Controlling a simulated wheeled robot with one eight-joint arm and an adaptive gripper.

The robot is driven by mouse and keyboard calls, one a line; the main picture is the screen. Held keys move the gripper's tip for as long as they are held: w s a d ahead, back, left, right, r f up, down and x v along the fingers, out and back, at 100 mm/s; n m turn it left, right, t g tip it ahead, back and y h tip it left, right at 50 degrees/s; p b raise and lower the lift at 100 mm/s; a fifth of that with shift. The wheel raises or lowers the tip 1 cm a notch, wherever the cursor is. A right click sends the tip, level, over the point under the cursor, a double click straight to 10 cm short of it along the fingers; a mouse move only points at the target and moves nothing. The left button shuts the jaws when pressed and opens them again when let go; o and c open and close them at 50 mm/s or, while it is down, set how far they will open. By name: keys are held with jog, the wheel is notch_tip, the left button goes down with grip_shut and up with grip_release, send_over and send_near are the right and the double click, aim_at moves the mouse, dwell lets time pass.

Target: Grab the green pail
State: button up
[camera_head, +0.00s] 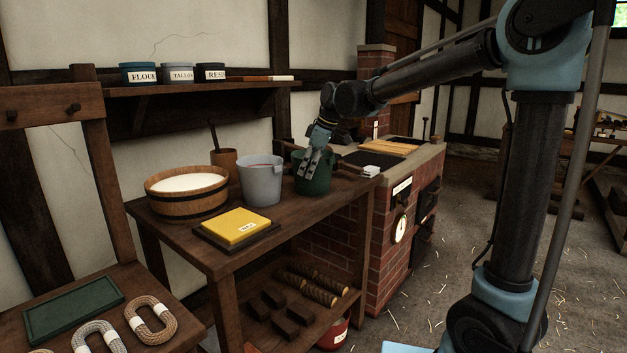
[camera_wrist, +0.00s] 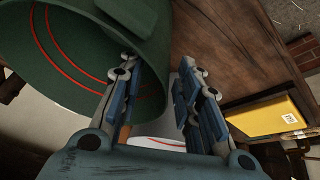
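The green pail (camera_head: 316,184) stands on the wooden bench, at its far right end beside the brick stove. My gripper (camera_head: 309,168) points down at the pail's rim. In the wrist view the pail (camera_wrist: 62,62) fills the upper left, with red lines around its inside. My gripper (camera_wrist: 162,75) has its two fingers apart there. The left finger overlaps the pail's inside and the right finger is outside, so the pail's wall lies between them. A gap shows between the fingers, and I see no firm grip on the wall.
A grey pail (camera_head: 261,182) stands just left of the green one. A wooden tub (camera_head: 187,207) with white contents and a yellow block (camera_head: 237,225) on a dark board are further left. A shelf (camera_head: 190,89) with labelled pots hangs behind. The brick stove (camera_head: 395,215) is close on the right.

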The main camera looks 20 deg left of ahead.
jog(key=shift+f, duration=0.1)
jog(key=shift+c, duration=0.2)
grip_shut()
